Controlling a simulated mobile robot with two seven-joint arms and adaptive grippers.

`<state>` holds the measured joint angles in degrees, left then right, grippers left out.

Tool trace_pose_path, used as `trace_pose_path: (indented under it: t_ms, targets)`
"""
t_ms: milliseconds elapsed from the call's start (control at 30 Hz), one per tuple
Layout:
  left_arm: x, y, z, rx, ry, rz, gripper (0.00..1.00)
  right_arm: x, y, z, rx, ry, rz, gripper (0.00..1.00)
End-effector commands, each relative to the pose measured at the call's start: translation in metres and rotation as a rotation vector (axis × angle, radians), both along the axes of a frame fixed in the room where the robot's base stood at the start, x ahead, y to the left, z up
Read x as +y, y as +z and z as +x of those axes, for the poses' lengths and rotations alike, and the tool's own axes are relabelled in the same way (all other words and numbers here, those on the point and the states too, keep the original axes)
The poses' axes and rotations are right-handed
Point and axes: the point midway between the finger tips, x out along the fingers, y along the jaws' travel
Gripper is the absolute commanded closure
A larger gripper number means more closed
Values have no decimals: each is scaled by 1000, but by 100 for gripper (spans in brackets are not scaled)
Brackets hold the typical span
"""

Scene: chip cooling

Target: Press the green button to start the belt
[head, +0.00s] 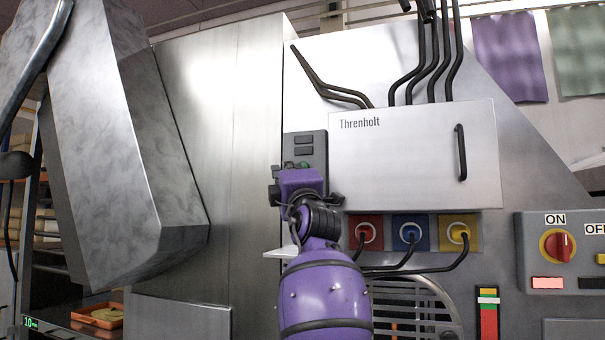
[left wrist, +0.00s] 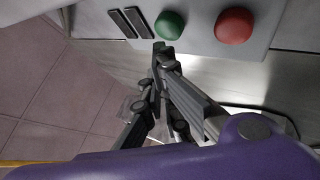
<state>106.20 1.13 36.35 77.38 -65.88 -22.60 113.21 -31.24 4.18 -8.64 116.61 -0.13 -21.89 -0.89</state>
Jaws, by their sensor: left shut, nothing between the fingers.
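The green button (left wrist: 169,25) is a round dome on a light grey panel (left wrist: 110,20) at the top of the left wrist view. A red button (left wrist: 236,26) sits to its right. My left gripper (left wrist: 159,50) is shut and empty. Its fingertips show just below the green button, very close to its lower edge; I cannot tell whether they touch it. In the head view my purple left arm reaches up to a small grey control box (head: 305,146), and the wrist hides the buttons there. My right gripper is not in view.
A white Threnholt cabinet (head: 410,155) with a black handle is right of the control box. Below it, cables plug into red, blue and yellow sockets (head: 408,232). A panel with a red ON knob (head: 558,246) is at far right. A large metal hopper (head: 125,150) hangs at left.

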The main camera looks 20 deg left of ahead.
Motion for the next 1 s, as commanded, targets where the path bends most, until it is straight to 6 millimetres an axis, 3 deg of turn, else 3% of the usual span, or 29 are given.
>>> trace_pose_path:
  t_ms: [1000]
  targets:
    - [0,0,0,0,0,0,100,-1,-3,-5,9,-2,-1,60]
